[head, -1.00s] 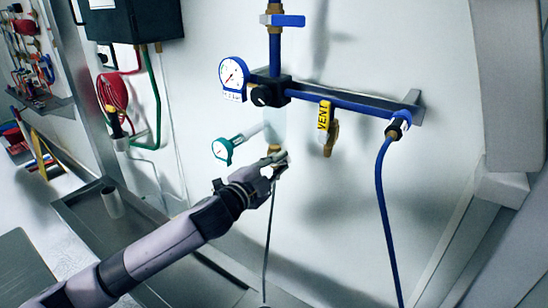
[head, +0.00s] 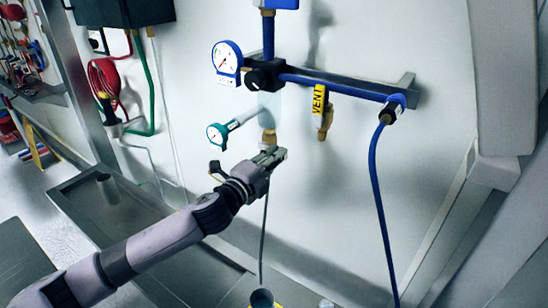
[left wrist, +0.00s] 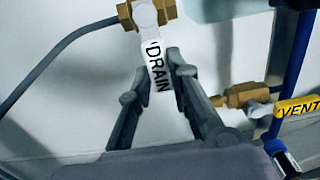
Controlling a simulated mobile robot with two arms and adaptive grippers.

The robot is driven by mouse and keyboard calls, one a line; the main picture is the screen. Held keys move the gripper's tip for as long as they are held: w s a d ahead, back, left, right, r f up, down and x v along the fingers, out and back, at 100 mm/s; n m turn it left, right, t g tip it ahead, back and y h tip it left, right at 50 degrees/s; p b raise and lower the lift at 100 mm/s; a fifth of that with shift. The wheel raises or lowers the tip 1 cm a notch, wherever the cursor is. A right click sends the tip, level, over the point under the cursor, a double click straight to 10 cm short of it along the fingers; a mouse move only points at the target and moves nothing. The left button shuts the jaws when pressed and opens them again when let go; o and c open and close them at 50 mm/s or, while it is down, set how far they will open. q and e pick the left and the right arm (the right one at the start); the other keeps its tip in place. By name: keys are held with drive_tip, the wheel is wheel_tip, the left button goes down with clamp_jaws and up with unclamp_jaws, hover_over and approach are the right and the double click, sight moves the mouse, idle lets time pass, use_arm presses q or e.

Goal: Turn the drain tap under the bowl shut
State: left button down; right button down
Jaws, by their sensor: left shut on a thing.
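The drain tap has a brass body (head: 268,136) under the clear bowl (head: 271,108) in the head view. In the left wrist view its brass body (left wrist: 163,9) is at the top, with a white handle marked DRAIN (left wrist: 157,66) pointing down from it. My left gripper (head: 274,154) is just below the brass body. Its fingers (left wrist: 160,72) are shut on the white handle, one on each side. In the head view the fingers hide the handle. My right gripper is not in view.
The yellow VENT tap (head: 319,100) hangs to the right, close to my fingers. A teal gauge (head: 216,136) sticks out left of the bowl. A thin grey hose (head: 263,230) hangs down to a small container (head: 262,299). A blue hose (head: 377,190) hangs further right.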

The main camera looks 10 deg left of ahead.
use_arm(q)
drive_tip(key=shift+f, duration=0.1)
drive_tip(key=c, duration=1.5)
unclamp_jaws()
drive_tip(key=shift+s, duration=0.1)
drive_tip(key=v, duration=1.2)
